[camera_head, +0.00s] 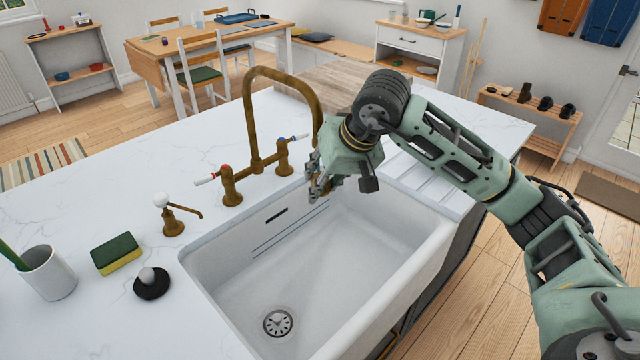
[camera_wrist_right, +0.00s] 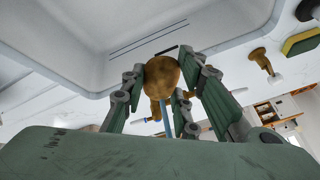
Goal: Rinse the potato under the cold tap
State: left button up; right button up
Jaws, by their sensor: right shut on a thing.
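My right gripper (camera_head: 318,188) is over the back edge of the white sink (camera_head: 340,250), by the end of the brass tap's spout (camera_head: 252,110). It is shut on the brown potato (camera_wrist_right: 162,76), which shows between its fingers in the right wrist view. In the head view the potato is mostly or wholly hidden by the fingers. The blue-tipped tap lever (camera_head: 294,138) points right; the red-marked lever (camera_head: 205,180) points left. A narrow blue streak (camera_wrist_right: 167,118) shows beside the potato in the wrist view; I cannot tell whether it is water. My left gripper is out of view.
Left of the sink stand a brass soap dispenser (camera_head: 174,222), a green and yellow sponge (camera_head: 116,253), a black round item (camera_head: 152,283) and a white cup (camera_head: 48,273). The basin is empty around its drain (camera_head: 278,322). A wooden board (camera_head: 335,82) lies behind the arm.

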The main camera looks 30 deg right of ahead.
jog(key=shift+d, duration=0.15)
jog(key=shift+d+b, duration=0.35)
jog(key=shift+d, duration=0.1)
jog(key=shift+s, duration=0.1)
jog(key=s+b, duration=0.3)
jog(key=s, duration=0.4)
jog(key=shift+s, duration=0.4)
dwell(1.5)
jog(key=s+r, duration=0.4)
jog(key=s, duration=0.1)
jog(key=shift+p, duration=0.35)
jog(key=shift+d, duration=0.1)
